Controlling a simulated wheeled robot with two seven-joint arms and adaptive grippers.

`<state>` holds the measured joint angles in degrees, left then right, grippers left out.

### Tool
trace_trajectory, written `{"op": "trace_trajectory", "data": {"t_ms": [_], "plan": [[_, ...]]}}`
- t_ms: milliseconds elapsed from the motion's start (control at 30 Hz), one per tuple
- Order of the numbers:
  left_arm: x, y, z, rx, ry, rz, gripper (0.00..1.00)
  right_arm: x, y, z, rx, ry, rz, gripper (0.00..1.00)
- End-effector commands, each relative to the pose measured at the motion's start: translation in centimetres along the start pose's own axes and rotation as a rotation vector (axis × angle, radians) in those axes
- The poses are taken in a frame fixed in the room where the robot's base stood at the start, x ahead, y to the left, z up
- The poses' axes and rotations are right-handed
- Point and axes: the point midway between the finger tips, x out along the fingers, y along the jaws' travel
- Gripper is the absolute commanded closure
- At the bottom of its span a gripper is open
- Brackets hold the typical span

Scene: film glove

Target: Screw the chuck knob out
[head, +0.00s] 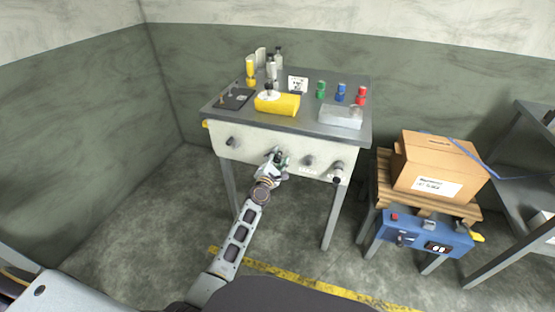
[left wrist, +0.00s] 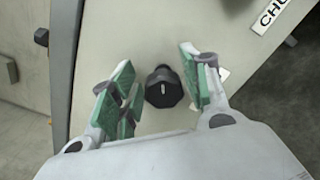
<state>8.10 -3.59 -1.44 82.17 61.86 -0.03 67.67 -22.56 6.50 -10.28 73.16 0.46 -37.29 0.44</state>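My left gripper (head: 277,157) reaches the front panel of the grey-topped bench (head: 265,150). In the left wrist view, my left gripper (left wrist: 157,66) has its green-padded fingers apart, one on each side of a black knob (left wrist: 163,87) with a pale pointer mark. Gaps show between the knob and both fingers. A label starting "CHU" (left wrist: 270,14) is on the panel to the upper right, cut off by the frame. I cannot tell which knob it names. My right gripper is not in view.
Other panel knobs are at left (head: 231,141), right of my gripper (head: 309,160) and far right (head: 338,176). A cardboard box (head: 435,165) stands at right.

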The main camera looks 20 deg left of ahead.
Motion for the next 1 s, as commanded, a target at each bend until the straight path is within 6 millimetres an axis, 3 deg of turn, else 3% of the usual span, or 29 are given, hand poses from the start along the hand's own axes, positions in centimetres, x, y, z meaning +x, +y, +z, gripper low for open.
{"op": "trace_trajectory", "data": {"t_ms": [533, 1000], "plan": [[-0.5, -0.3, -0.3, 0.000, 0.004, -0.005, 0.46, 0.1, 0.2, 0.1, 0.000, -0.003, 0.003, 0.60], [-3.8, -0.3, -0.3, 0.001, 0.004, -0.005, 0.46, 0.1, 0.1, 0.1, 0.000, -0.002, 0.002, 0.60]]}}
